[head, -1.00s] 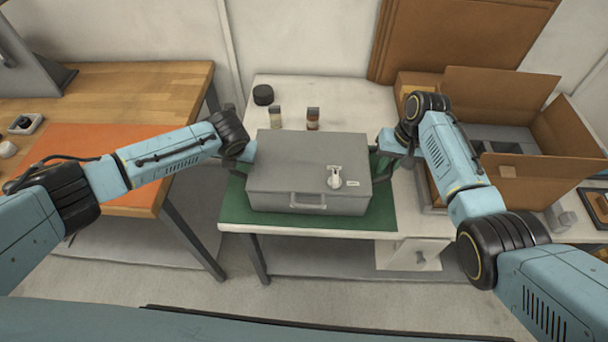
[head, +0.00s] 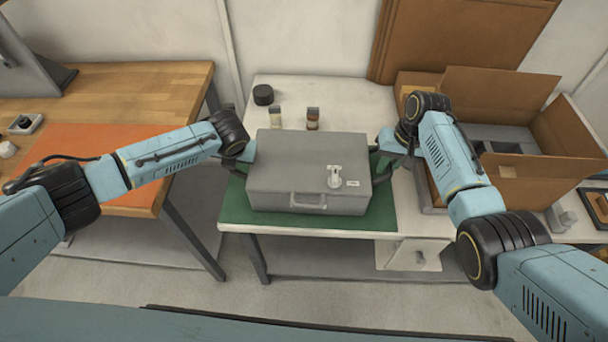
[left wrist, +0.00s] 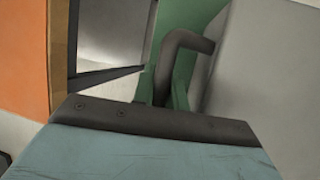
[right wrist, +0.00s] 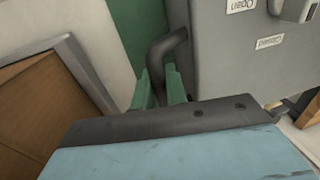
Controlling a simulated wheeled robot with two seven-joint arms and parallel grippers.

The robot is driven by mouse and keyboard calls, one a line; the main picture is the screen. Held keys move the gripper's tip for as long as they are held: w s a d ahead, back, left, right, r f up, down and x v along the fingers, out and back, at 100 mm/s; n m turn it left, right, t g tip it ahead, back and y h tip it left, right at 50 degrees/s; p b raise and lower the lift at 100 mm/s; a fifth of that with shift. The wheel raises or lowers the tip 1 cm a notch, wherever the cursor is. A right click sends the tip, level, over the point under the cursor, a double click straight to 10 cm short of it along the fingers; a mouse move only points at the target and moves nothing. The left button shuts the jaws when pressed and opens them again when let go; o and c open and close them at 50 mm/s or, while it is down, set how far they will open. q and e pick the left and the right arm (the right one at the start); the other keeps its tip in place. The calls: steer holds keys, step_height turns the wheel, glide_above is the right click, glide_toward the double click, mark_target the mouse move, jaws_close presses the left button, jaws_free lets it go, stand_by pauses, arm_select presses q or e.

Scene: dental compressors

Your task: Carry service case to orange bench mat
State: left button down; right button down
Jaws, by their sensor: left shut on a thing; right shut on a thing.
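The grey service case (head: 290,165) sits on the green mat (head: 300,222) on the white table, lid shut, with a front handle and a white latch on top. My left gripper (head: 240,163) is at its left side, shut on the dark side handle (left wrist: 185,45) in the left wrist view. My right gripper (head: 378,152) is at its right side, shut on the other dark side handle (right wrist: 168,55) in the right wrist view. The orange bench mat (head: 90,150) lies on the wooden bench to the left, partly hidden by my left arm.
Two small bottles (head: 312,118) and a black round object (head: 263,95) stand behind the case. An open cardboard box (head: 530,170) is at the right. A gap separates the white table from the wooden bench (head: 140,85). Small items lie at the bench's left edge.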

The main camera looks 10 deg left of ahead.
arm_select(q)
steer(key=shift+w+r, duration=0.1)
steer(key=shift+r, duration=0.15)
arm_select(e)
steer(key=shift+w+r, duration=0.1)
steer(key=shift+r, duration=0.1)
